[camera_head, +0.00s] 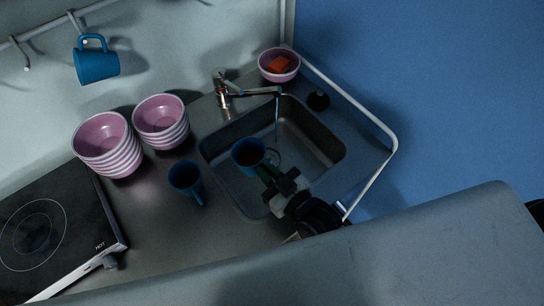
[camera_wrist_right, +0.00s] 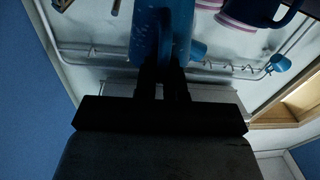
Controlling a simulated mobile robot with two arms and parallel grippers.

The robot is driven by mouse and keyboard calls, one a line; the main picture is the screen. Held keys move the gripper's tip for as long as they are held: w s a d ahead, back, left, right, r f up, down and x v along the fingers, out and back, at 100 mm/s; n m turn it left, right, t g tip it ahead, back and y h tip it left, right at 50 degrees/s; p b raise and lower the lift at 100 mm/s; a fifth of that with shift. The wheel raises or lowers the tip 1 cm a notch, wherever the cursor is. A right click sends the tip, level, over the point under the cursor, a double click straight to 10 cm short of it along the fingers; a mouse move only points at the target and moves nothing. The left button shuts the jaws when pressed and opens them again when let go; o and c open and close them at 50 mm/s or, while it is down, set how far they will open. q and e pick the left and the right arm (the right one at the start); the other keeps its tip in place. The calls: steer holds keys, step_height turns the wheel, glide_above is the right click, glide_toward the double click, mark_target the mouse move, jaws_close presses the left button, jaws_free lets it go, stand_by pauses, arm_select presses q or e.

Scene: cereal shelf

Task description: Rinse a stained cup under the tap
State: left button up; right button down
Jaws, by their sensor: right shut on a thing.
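My right gripper (camera_head: 268,174) is shut on a blue cup (camera_head: 247,153), held over the sink basin (camera_head: 232,190) with its opening facing up toward the head camera. The cup's inside looks dark; I cannot tell a stain from shadow. In the right wrist view the same cup (camera_wrist_right: 160,30) shows its handle between the fingers (camera_wrist_right: 163,82). The tap (camera_head: 224,94) has its spout swung over the basin, and a thin bluish stream (camera_head: 276,120) falls from it. The cup appears to the left of and below the stream. My left gripper is out of view.
Another blue cup (camera_head: 186,180) stands on the counter left of the sink. Two stacks of pink-striped bowls (camera_head: 108,148) (camera_head: 161,122) stand behind it. A bowl with an orange-red item (camera_head: 279,66) is behind the tap. A blue mug (camera_head: 96,62) hangs from the rail. A hob (camera_head: 60,235) is at left.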

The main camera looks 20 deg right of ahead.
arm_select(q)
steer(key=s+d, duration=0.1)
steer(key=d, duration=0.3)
arm_select(e)
steer(key=shift+s+a+r+y, duration=0.6)
steer(key=shift+s+a, duration=0.75)
steer(key=shift+a, duration=0.95)
steer(key=d+m+b, duration=0.1)
steer(key=m, duration=0.1)
steer(key=w+d+m+b, duration=0.1)
steer(key=d+b, duration=0.1)
steer(key=w+d+f+m+b, duration=0.1)
steer(key=m, duration=0.1)
steer(key=shift+w+d+m+b, duration=0.2)
steer(key=shift+d+m+b, duration=0.1)
steer(key=shift+r+g, duration=0.2)
steer(key=shift+g, duration=0.1)
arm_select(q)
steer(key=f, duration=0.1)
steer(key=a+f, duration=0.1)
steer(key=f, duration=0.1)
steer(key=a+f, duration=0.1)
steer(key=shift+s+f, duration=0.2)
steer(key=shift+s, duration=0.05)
